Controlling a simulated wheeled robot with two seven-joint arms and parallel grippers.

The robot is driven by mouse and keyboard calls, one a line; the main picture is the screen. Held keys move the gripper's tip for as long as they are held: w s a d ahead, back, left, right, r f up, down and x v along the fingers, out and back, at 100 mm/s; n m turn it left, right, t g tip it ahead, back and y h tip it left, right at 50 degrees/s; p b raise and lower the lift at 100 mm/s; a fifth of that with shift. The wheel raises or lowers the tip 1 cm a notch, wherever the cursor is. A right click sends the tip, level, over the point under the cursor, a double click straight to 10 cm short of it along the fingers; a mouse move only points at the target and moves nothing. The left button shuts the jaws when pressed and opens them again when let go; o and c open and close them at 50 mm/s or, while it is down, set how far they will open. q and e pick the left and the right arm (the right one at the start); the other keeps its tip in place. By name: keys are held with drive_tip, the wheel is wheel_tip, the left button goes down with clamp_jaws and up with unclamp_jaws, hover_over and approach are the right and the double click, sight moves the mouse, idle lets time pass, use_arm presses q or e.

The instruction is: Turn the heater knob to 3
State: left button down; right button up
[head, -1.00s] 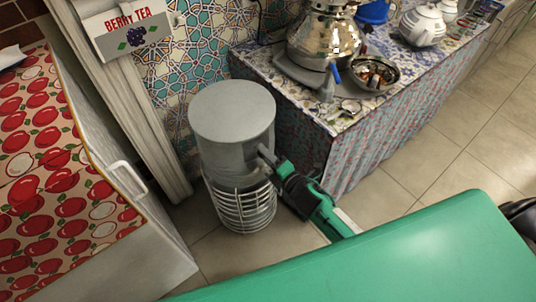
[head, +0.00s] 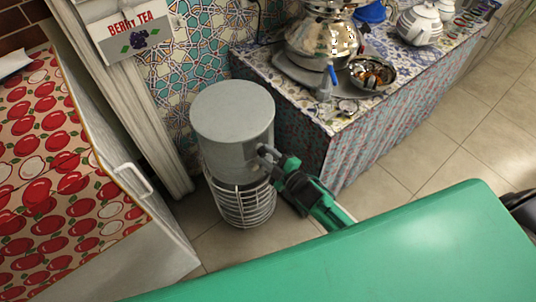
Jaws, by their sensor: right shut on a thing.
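The heater (head: 232,125) is a grey cylinder with a wire cage (head: 243,203) round its lower part, standing on the floor in the middle of the head view. My right gripper (head: 268,155) reaches in from the lower right to the heater's right side. Its fingers are shut at the place of the knob. The knob itself is hidden by the fingers, and I cannot read its setting. My left gripper is not in view.
A cloth-covered table (head: 345,110) with a samovar (head: 322,38), a bowl (head: 371,74) and a white teapot (head: 420,24) stands behind at the right. A cabinet with an apple-print cover (head: 45,160) is close on the left. Tiled floor (head: 440,150) is free at the right.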

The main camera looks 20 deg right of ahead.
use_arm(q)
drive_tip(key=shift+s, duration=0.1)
use_arm(e)
drive_tip(key=shift+m, duration=0.3)
drive_tip(key=o, duration=1)
drive_tip(key=shift+c, duration=0.2)
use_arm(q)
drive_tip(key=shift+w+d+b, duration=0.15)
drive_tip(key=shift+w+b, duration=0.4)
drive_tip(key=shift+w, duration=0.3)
use_arm(e)
drive_tip(key=v, duration=1.3)
drive_tip(key=shift+s+d, duration=0.15)
drive_tip(key=shift+s, duration=0.25)
drive_tip(key=shift+c, duration=0.4)
